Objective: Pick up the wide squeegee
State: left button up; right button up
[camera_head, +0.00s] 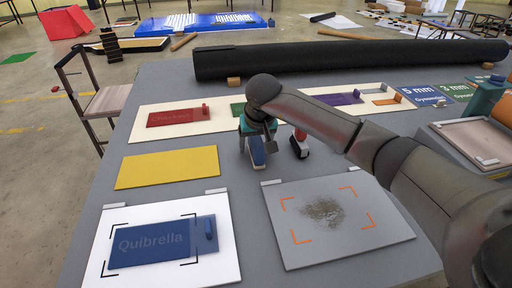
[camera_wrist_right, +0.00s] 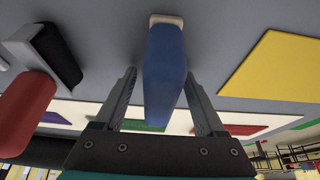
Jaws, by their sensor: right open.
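A blue tool with a cream edge (camera_wrist_right: 165,75), which looks like the squeegee, stands between the open fingers of my right gripper (camera_wrist_right: 160,90) in the wrist view. The fingers are on either side of it with gaps showing, so it is not gripped. In the head view the blue tool (camera_head: 257,154) shows below my right gripper (camera_head: 256,137), partly hidden by it. A red tool with black and white parts (camera_head: 299,144) stands just to the right; it also shows at left in the wrist view (camera_wrist_right: 28,100). My left gripper is not in view.
A yellow panel (camera_head: 167,167) lies left of the gripper. In front are a white board with a blue Quibrella plate (camera_head: 160,246) and a grey board with orange corner marks (camera_head: 385,240). A long black roll (camera_head: 350,56) lies along the back. My right arm covers part of the right side.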

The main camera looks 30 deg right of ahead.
grip_shut()
dwell(0.6)
